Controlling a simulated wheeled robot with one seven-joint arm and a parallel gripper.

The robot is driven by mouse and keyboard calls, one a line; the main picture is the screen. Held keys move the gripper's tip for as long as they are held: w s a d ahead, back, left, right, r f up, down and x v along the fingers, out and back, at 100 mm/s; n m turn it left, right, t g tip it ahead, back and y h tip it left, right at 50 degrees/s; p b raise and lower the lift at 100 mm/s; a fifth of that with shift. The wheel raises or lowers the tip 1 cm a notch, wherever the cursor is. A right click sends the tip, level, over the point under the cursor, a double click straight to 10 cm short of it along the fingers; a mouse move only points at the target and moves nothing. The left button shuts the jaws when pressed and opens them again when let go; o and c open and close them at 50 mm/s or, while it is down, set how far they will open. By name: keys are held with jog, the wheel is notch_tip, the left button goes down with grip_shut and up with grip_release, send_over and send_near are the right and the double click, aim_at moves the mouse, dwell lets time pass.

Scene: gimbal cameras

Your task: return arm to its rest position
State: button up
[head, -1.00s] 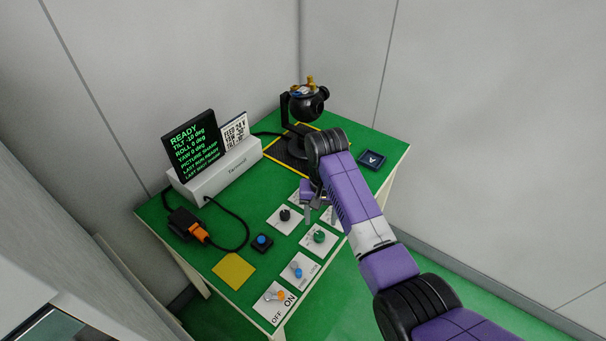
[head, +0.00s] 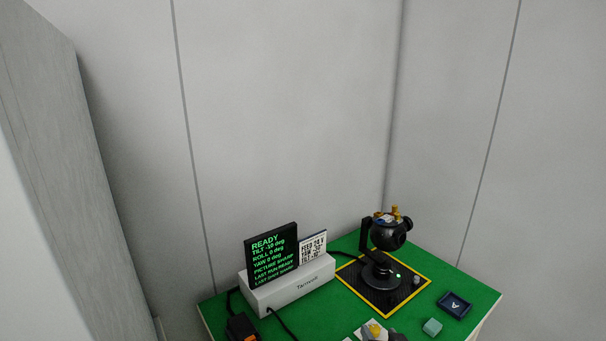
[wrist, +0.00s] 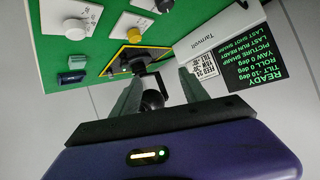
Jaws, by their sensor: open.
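My gripper (wrist: 160,78) shows in the wrist view, its two grey-green fingers apart with nothing held between them. The black gimbal camera (wrist: 152,98) is seen beyond the gap between the fingers. In the head view the gimbal camera (head: 390,234) stands upright on a black pad with a yellow border (head: 352,283). My arm is not clearly seen in the head view; a small grey shape at the bottom edge is too cut off to tell.
The green table (head: 480,297) stands in a corner of pale walls. It bears a white box (head: 300,288) with a READY screen (head: 271,255), a printed card (head: 313,249), a dark tray (head: 455,305) and a teal block (head: 432,327). White control plates (wrist: 80,18) show in the wrist view.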

jog(key=s+r+t+b, duration=0.1)
jog(key=s+r, duration=0.1)
jog(key=s, duration=1.4)
jog(key=s+d+r+n+b, duration=0.1)
jog(key=s+r, duration=0.1)
jog(key=s, duration=1.4)
jog(key=s+r+t+b, duration=0.1)
jog(key=s+r, duration=0.1)
jog(key=s, duration=1.4)
jog(key=shift+d+r+n+t+h, duration=0.3)
jog(key=shift+d, duration=0.1)
dwell(1.2)
